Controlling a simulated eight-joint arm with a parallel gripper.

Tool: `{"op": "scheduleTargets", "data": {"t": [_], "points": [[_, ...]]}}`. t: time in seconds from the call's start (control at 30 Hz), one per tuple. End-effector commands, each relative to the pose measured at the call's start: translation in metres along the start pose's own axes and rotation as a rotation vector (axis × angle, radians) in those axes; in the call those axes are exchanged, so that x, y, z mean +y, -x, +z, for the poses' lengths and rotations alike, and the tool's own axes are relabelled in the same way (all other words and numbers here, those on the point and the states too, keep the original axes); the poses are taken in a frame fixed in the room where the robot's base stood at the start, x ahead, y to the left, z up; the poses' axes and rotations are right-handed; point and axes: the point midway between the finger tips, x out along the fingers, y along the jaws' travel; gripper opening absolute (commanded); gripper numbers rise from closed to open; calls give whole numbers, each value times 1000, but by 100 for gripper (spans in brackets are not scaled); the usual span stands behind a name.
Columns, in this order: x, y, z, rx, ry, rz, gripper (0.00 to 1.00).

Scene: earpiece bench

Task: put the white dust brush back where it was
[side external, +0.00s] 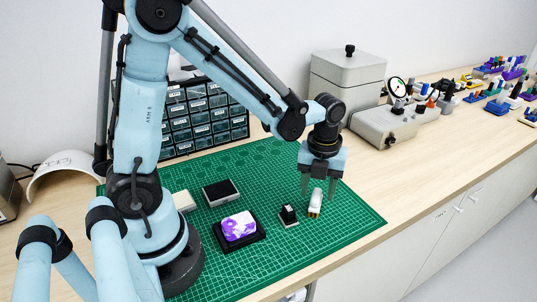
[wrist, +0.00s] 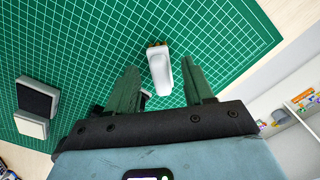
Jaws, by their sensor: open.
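The white dust brush (side external: 316,199) is at the right part of the green mat (side external: 352,212), with its orange-brown bristle end toward the near side in the side view. In the wrist view the brush (wrist: 161,73) lies between my two fingers, with its bristles at the top end. My gripper (side external: 318,190) points down over the brush; its fingers are spread, with visible gaps on both sides of the brush in the wrist view (wrist: 160,66). I cannot tell whether the brush rests fully on the mat.
A small black piece on a light base (side external: 288,216) stands just left of the brush. Further left are a purple-and-white block (side external: 238,225) in a black tray, a black-topped box (side external: 220,192) and a cream block (side external: 184,201). Drawers (side external: 205,118) stand behind. The mat's right front is clear.

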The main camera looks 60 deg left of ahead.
Motion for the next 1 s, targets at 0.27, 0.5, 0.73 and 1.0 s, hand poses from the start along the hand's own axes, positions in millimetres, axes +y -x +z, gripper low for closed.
{"op": "scheduleTargets", "data": {"t": [0.27, 0.5, 0.73, 1.0], "points": [[0, 44, -1, 0, 0, 1, 52], [0, 79, 0, 0, 0, 1, 52], [0, 99, 0, 0, 0, 1, 52], [7, 108, -5, -33, 214, -44, 52]]}}
